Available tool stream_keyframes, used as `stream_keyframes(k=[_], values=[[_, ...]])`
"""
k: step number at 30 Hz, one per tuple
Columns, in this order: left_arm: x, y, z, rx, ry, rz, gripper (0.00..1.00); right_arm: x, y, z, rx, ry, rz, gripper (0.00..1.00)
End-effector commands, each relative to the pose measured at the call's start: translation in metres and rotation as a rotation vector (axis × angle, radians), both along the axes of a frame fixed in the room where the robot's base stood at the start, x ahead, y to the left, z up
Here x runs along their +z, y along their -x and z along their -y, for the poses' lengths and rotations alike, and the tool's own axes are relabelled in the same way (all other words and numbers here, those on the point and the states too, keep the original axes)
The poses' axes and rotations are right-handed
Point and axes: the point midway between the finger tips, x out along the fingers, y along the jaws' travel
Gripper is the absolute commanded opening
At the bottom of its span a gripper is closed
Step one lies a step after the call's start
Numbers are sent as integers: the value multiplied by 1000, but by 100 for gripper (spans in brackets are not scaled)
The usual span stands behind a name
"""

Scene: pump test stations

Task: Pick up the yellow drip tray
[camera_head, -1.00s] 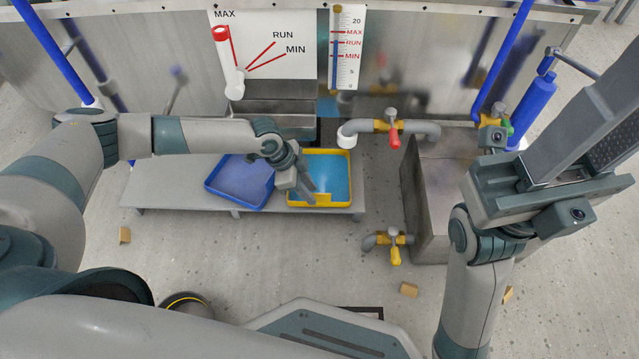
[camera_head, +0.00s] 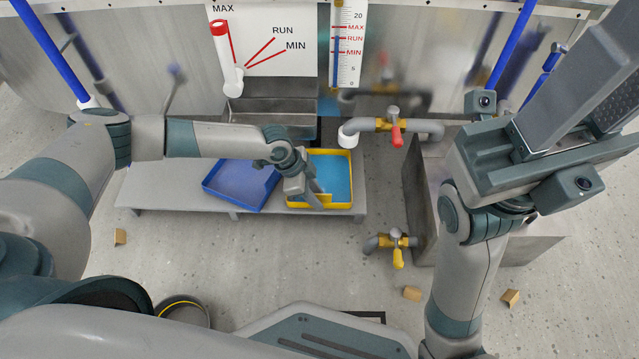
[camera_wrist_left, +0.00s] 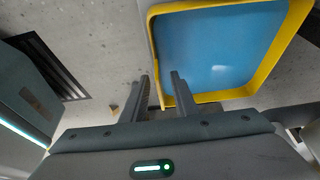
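The yellow drip tray (camera_head: 338,205) sits on the right part of a low grey bench, with a blue surface inside its yellow walls. Its yellow rim also shows in the left wrist view (camera_wrist_left: 282,48). My left gripper (camera_head: 315,202) is at the tray's front left corner and hides part of it. In the left wrist view the fingers (camera_wrist_left: 160,76) are apart, one over the blue inside and one outside the yellow wall. Contact with the wall cannot be told. My right gripper (camera_head: 575,115) is raised at the right, far from the tray; its fingertips are out of frame.
A blue tray (camera_head: 222,203) lies directly left of the yellow one on the bench (camera_head: 160,185). A metal trough (camera_head: 270,118) stands behind. A pipe with a red-handled valve (camera_head: 397,130) is at the back right, and a yellow-handled valve (camera_head: 398,250) is lower. Small brown blocks lie on the floor.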

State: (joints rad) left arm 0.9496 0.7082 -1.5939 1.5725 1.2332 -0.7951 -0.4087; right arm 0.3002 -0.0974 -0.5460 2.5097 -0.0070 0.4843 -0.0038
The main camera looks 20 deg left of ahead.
Motion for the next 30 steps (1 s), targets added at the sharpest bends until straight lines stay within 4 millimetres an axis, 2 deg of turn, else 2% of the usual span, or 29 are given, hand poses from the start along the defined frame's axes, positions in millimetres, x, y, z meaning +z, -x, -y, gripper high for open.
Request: stream_keyframes(k=[1, 6, 21, 22, 25, 30], values=[[-9, -1, 3, -1, 0, -1, 27, -3, 3, -2, 8, -1, 12, 31], [-18, -2, 7, 0, 0, 0, 27, 1, 7, -7, 24, 1, 30, 31], [-18, -2, 8, 0, 1, -1, 27, 3, 7, -7, 25, 2, 32, 31], [-18, -2, 8, 0, 1, -1, 24, 3, 7, -7, 25, 2, 32, 31], [-18, -2, 8, 0, 1, -1, 0, 3, 7, -7, 25, 1, 32, 31], [-17, -2, 8, -1, 2, 2, 0, 3, 7, -7, 25, 1, 32, 31]])
